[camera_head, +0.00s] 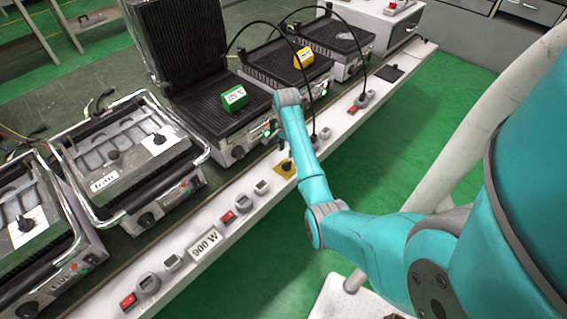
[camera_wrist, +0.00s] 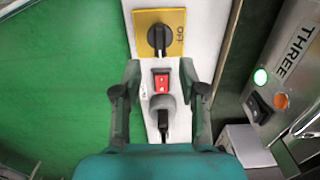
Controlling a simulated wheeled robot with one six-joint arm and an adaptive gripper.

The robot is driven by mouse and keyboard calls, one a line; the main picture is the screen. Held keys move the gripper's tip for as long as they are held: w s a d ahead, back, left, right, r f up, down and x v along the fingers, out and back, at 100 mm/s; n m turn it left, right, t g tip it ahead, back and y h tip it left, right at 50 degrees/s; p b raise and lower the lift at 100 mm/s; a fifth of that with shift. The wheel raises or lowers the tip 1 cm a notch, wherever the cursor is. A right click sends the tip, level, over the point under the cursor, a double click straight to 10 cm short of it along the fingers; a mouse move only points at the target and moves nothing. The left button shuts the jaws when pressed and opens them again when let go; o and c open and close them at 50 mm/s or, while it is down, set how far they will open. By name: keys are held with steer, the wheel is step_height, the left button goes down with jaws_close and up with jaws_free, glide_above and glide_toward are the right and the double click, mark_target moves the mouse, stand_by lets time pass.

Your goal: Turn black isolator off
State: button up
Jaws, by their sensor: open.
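The black isolator is a black rotary knob (camera_wrist: 158,38) on a square yellow plate (camera_wrist: 142,20), mounted on a white strip. The word OFF is printed along the plate's right side in the wrist view. The knob's bar lies roughly up and down in that picture, not toward the word OFF. In the head view the yellow plate (camera_head: 286,169) shows beside my forearm. My gripper (camera_wrist: 160,72) is open and empty, its fingertips apart just below the plate in the wrist view, touching nothing that I can see. In the head view my arm mostly hides the gripper.
A red rocker switch (camera_wrist: 161,83) and a grey socket with a black plug (camera_wrist: 162,118) lie between the fingers. A machine labelled THREE (camera_wrist: 283,75), with a lit green lamp, stands at the right. Contact grills (camera_head: 125,150) line the bench. Green floor (camera_head: 400,140) is open beside it.

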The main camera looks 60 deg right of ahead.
mark_target(286, 163)
step_height(286, 163, down, 8)
stand_by(0.4)
jaws_close()
